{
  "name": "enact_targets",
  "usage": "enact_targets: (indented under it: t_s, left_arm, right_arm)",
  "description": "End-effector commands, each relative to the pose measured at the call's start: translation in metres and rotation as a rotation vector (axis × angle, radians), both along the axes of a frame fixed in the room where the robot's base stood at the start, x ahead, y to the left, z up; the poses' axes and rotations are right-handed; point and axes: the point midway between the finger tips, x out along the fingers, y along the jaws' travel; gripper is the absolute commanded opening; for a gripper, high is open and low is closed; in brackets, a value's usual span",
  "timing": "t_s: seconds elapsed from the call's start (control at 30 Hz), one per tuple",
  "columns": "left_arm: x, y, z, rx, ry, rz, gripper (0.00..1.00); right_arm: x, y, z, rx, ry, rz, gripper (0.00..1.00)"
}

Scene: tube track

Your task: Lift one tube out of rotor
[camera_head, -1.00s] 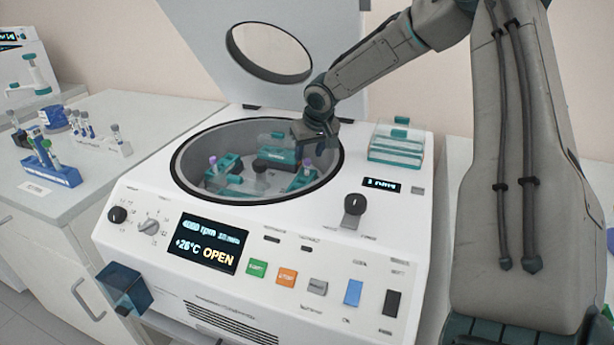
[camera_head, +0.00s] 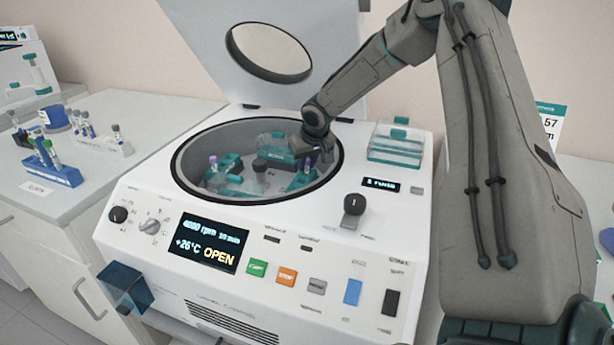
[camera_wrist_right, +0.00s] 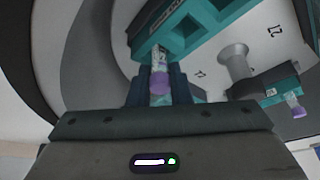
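The centrifuge (camera_head: 330,250) stands with its lid (camera_head: 190,40) up and its display reading OPEN. Teal buckets sit in its round rotor chamber (camera_head: 190,165). A purple-capped tube (camera_head: 213,162) stands in the left bucket (camera_head: 222,180). My right gripper (camera_head: 308,160) reaches down into the chamber over the right bucket (camera_head: 301,181). In the right wrist view its dark fingers (camera_wrist_right: 159,88) lie on either side of another purple-capped tube (camera_wrist_right: 159,80), whose lower part is in a teal bucket (camera_wrist_right: 200,22). I cannot tell whether the fingers press on the cap. My left gripper is out of view.
A clear box with teal parts (camera_head: 397,145) sits on the centrifuge's top right. A blue rack with tubes (camera_head: 62,177) and a white rack (camera_head: 115,146) stand on the left bench. A dark blue translucent box (camera_head: 125,288) is at the centrifuge's front left corner.

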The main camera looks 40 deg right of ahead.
Motion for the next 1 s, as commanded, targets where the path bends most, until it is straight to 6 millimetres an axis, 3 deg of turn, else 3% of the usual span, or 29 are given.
enact_targets:
  t_s: [0.33,0.8,1.0]
  left_arm:
    - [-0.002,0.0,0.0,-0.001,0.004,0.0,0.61]
    - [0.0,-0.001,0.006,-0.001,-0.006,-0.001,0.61]
    - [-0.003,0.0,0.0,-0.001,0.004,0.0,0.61]
  right_arm:
    - [0.0,0.0,0.006,-0.001,-0.002,0.0,0.05]
    - [0.001,0.0,0.089,-0.001,-0.003,-0.001,0.05]
    - [0.0,0.0,0.1,0.0,0.0,-0.001,0.05]
